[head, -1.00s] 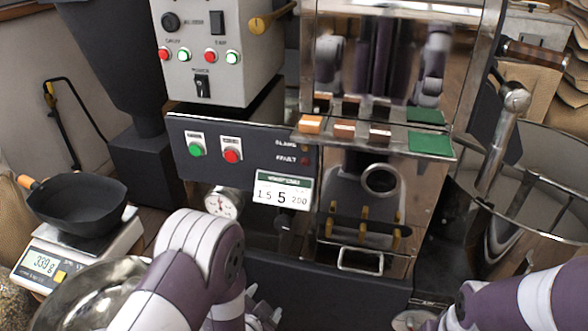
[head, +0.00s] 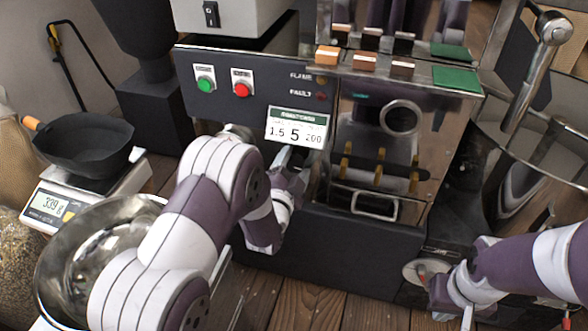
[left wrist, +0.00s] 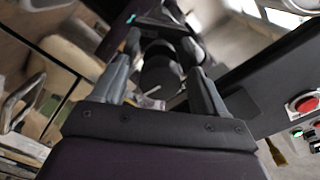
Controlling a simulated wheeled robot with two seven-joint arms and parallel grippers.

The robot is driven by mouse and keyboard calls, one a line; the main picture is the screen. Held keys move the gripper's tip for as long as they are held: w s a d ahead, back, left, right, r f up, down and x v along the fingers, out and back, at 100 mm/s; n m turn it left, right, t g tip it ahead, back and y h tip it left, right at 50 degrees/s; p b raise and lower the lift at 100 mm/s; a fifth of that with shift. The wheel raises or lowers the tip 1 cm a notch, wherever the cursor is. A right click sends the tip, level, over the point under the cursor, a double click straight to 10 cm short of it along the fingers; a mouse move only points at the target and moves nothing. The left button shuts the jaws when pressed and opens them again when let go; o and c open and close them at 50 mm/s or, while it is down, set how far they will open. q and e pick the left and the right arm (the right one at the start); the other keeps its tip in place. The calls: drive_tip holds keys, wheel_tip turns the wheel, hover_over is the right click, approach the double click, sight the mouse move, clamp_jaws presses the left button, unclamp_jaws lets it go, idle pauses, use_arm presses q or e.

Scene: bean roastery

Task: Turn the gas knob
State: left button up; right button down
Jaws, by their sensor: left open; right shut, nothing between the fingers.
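The gas knob is hidden in the head view behind my left gripper (head: 292,165), which is at the front panel just under the 1.5–5–200 card (head: 297,128). In the left wrist view, a dark round part (left wrist: 160,76), seemingly the gas knob, lies between the two open fingers of that gripper (left wrist: 160,62). I cannot tell whether the fingers touch it. My right gripper (head: 462,314) is shut and empty at the lower right, beside a round pale disc with a red part (head: 425,272).
The panel (head: 225,65) has a green button (head: 204,85) and a red button (head: 241,90). A scale (head: 50,206) carries a black pan (head: 85,145). A steel bowl (head: 70,250) lies under my left arm. A drawer handle (head: 375,205) is right of my left gripper.

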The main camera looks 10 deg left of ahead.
use_arm(q)
drive_tip(key=c, duration=1.1)
drive_tip(key=shift+o, duration=0.2)
drive_tip(key=shift+n, duration=0.3)
drive_tip(key=n, duration=0.4)
drive_tip(key=shift+n+p, duration=0.3)
drive_tip(key=shift+p, duration=0.05)
drive_tip(key=n, duration=0.4)
drive_tip(key=shift+f+n+p, duration=0.1)
drive_tip(key=shift+n+p, duration=0.2)
drive_tip(key=n, duration=0.5)
drive_tip(key=shift+p, duration=0.3)
drive_tip(key=shift+s+d+f+n, duration=0.1)
drive_tip(key=shift+f+n, duration=0.05)
drive_tip(key=shift+n, duration=2.35)
